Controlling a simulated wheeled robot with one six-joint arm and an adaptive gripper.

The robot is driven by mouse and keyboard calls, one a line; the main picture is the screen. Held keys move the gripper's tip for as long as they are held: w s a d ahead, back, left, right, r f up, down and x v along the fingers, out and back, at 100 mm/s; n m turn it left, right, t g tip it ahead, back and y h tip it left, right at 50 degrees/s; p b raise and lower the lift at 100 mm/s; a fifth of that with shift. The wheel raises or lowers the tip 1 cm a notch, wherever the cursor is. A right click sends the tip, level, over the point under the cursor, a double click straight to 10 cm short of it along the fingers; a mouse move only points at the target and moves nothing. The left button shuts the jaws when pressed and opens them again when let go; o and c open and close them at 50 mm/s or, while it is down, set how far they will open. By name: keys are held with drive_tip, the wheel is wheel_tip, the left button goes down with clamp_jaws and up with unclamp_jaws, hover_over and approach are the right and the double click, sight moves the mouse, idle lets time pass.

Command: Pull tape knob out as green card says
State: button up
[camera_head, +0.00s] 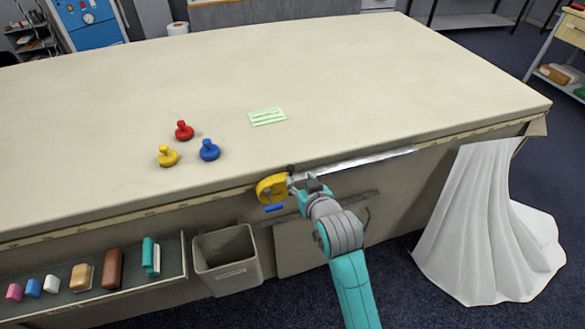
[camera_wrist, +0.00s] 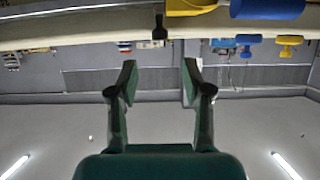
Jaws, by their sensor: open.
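A yellow tape holder (camera_head: 268,190) with a blue handle (camera_head: 274,208) sits at the table's front edge. A small dark knob (camera_head: 291,169) is at its right; it also hangs into the top of the wrist view (camera_wrist: 159,28). My gripper (camera_head: 297,179) is close beside the holder; its fingers (camera_wrist: 160,80) are apart with nothing between them, and the knob shows beyond the tips. The green card (camera_head: 267,116) lies flat on the table, its print too small to read. The holder partly shows in the wrist view (camera_wrist: 195,6).
Red (camera_head: 184,131), yellow (camera_head: 167,157) and blue (camera_head: 209,151) knobbed weights stand on the table (camera_head: 400,75). A silver strip (camera_head: 365,160) runs along the front edge. A grey bin (camera_head: 227,262), a shelf of small items (camera_head: 70,305) and white cloth (camera_head: 490,230) are in front.

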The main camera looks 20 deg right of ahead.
sight(291, 168)
drive_tip(key=x, duration=0.9)
clamp_jaws()
